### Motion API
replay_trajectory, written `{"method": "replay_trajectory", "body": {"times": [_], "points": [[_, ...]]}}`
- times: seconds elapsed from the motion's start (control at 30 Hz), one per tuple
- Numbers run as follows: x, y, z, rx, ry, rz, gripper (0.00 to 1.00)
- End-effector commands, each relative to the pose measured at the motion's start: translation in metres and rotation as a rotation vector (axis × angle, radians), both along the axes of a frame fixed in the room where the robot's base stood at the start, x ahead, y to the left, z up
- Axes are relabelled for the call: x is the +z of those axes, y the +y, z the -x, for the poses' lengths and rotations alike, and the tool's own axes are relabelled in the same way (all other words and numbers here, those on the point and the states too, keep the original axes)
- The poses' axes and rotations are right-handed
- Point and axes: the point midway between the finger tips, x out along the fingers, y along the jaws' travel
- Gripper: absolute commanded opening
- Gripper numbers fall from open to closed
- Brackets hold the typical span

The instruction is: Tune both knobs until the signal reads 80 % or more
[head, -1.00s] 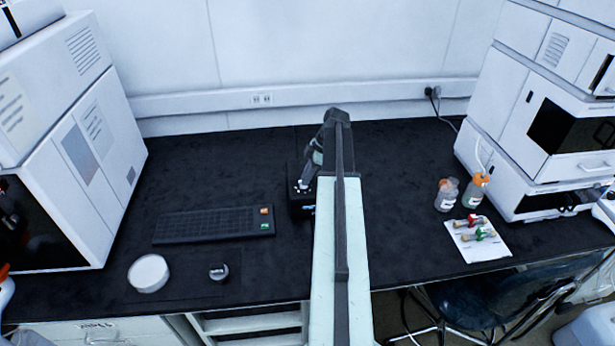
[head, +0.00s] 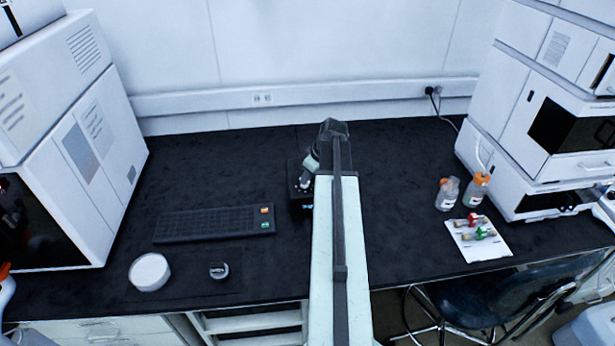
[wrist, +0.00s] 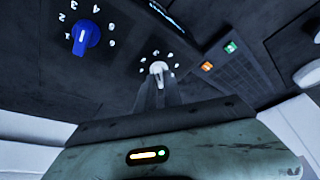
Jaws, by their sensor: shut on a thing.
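In the wrist view a white knob (wrist: 158,67) with small marks around it sits on a dark panel. My gripper (wrist: 160,85) is shut on this knob, its dark fingers partly covering it. A blue knob (wrist: 82,38) with numbers around it is to the left, apart from the fingers; a short white line shows on it. A lit blue strip, perhaps a display, is cut by the top edge; I cannot read the signal. In the head view a small black device (head: 299,180) is mostly behind my arm; the knobs and fingertips are hidden there.
A dark grid rack (head: 213,225) with orange and green squares lies left of my arm. In front are a white round container (head: 150,272) and a small dark round item (head: 219,271). Two bottles (head: 447,193) and a white card (head: 480,240) with fittings are right. Tall instruments flank the bench.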

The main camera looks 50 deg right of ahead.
Motion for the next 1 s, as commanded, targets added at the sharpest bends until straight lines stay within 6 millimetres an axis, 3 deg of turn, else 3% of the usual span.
{"method": "replay_trajectory", "body": {"times": [0.7, 0.8, 1.0], "points": [[-0.001, 0.0015, 0.0021, -0.083, 0.006, -0.002, 0.0], [-0.001, 0.0014, 0.0021, -0.083, 0.006, -0.002, 0.33], [-0.0006, 0.0011, 0.0014, -0.084, 0.004, -0.001, 0.33]]}}
